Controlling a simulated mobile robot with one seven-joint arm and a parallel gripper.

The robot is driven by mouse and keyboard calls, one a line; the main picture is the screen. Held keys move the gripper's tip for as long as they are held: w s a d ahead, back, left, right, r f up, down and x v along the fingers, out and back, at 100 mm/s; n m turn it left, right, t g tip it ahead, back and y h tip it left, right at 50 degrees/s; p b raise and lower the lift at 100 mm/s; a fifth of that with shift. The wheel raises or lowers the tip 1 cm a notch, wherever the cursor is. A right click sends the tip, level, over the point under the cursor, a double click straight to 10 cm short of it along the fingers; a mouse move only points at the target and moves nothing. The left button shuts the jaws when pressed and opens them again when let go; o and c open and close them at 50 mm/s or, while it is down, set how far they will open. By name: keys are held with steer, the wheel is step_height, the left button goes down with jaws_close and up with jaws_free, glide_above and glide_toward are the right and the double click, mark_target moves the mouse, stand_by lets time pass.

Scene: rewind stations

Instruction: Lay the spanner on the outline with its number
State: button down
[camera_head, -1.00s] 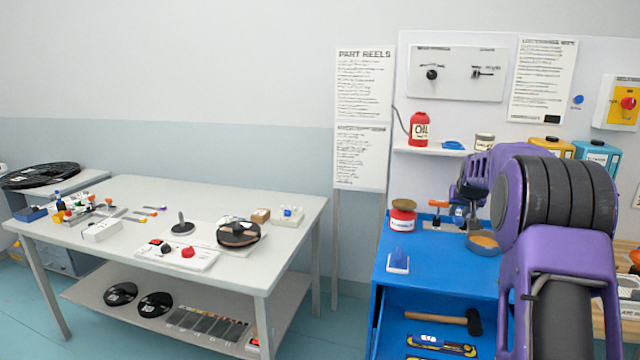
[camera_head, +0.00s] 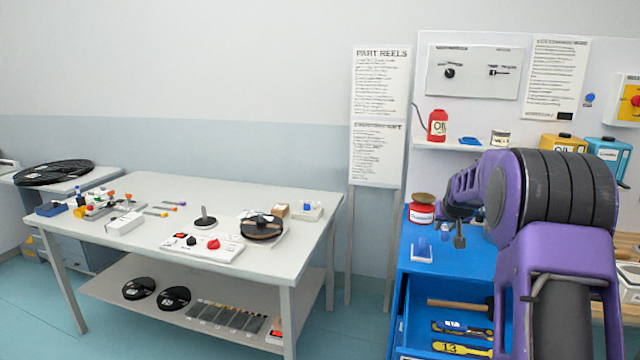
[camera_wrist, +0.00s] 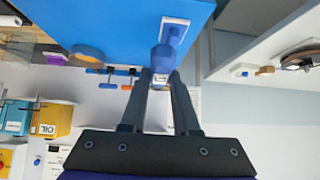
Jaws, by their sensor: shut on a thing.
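My gripper (camera_head: 459,222) is over the blue workbench top (camera_head: 415,279), its fingers pointing down. In the wrist view the two fingers (camera_wrist: 164,78) are close together. A small grey piece (camera_head: 459,240) shows at the fingertips in the head view; I take it for the spanner, but its shape and number are too small to tell. Below, the open blue drawer (camera_head: 403,318) holds a yellow spanner shape (camera_head: 462,349) that seems to read 13 and a blue shape (camera_head: 462,329) with a pale label. I cannot tell whether these are outlines or solid tools.
A blue-handled block on a white base (camera_head: 422,252) stands on the bench left of my gripper. A red tin (camera_head: 422,210) stands behind it. A hammer (camera_head: 460,304) lies in the drawer. A white table (camera_head: 150,254) with reels stands at left, with open floor between.

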steer(key=s+a+f+n+y+b, duration=0.2)
steer(key=s+a+f+n+b, duration=0.15)
steer(key=s+a+f, duration=1.5)
steer(key=shift+m, duration=0.35)
steer(key=shift+s+r, duration=0.35)
steer(key=shift+s, duration=0.55)
steer(key=shift+s+r, duration=0.3)
steer(key=shift+s, duration=0.6)
steer(key=shift+s+r, duration=0.35)
steer(key=shift+s, duration=0.55)
steer(key=shift+a, duration=0.1)
